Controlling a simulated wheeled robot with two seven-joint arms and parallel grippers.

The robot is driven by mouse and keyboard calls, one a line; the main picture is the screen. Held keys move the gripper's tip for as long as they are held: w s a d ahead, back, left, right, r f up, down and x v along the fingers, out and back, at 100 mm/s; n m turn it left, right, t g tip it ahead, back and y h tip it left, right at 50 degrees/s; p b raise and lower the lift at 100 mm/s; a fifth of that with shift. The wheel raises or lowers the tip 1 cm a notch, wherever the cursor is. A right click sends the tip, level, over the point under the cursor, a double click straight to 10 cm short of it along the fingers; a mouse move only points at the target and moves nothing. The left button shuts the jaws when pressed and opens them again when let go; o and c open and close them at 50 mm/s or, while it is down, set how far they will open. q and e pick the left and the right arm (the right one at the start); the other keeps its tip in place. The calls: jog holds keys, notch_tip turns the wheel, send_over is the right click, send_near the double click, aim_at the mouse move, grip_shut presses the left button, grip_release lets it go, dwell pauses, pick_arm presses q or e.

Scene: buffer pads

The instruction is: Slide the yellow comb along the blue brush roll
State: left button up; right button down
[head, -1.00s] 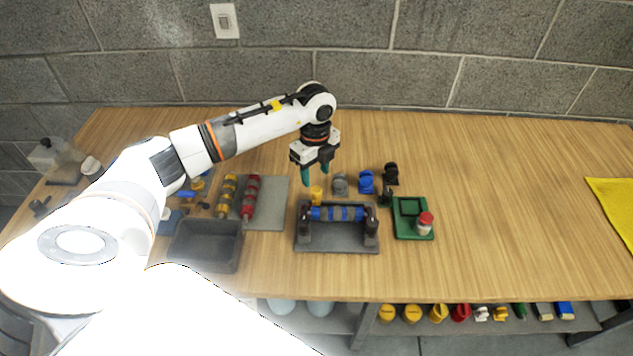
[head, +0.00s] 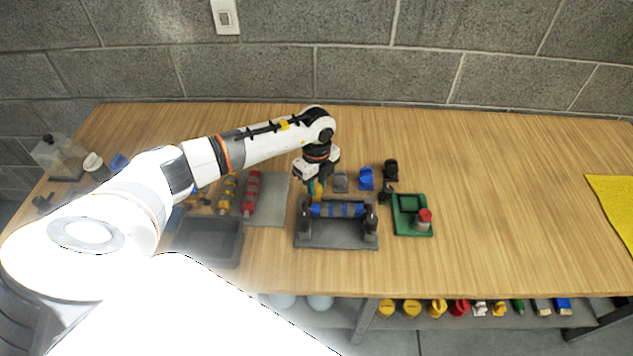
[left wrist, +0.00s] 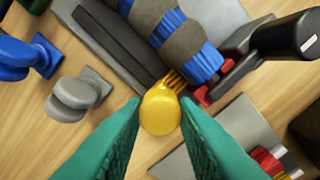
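The yellow comb (left wrist: 160,112) sits between the green fingertips of my left gripper (head: 317,188). In the left wrist view both fingers (left wrist: 160,102) lie against its sides, so the gripper looks shut on it. The comb's teeth point to the blue brush roll (left wrist: 182,40) and are at its near end; whether they touch it is unclear. In the head view the blue brush roll (head: 340,210) lies across its grey stand (head: 337,236), and the gripper is at its left end. The fingers mostly hide the comb there. My right gripper is not in view.
Grey, blue and black pieces (head: 366,178) stand behind the stand. A green tray (head: 402,230) with a red-capped jar (head: 424,218) is to the right. Red and yellow rolls (head: 251,193) and a dark bin (head: 208,243) are to the left.

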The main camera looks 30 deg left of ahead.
pick_arm(q)
jog(key=shift+w+d, duration=0.25)
jog(key=shift+d, duration=0.05)
grip_shut()
jog(key=w+d+b, duration=0.1)
jog(key=d, duration=0.1)
jog(key=w+d+b, duration=0.1)
jog(key=w+d, duration=0.1)
jog(key=d, duration=0.1)
jog(key=w+d+b, duration=0.1)
jog(key=w+d, duration=0.1)
jog(key=d, duration=0.1)
jog(key=shift+d, duration=0.25)
jog(key=o, duration=1)
grip_release()
jog(key=shift+r, duration=0.1)
notch_tip(320, 180, up, 12)
jog(key=shift+f+b, duration=0.1)
jog(key=shift+b, duration=0.8)
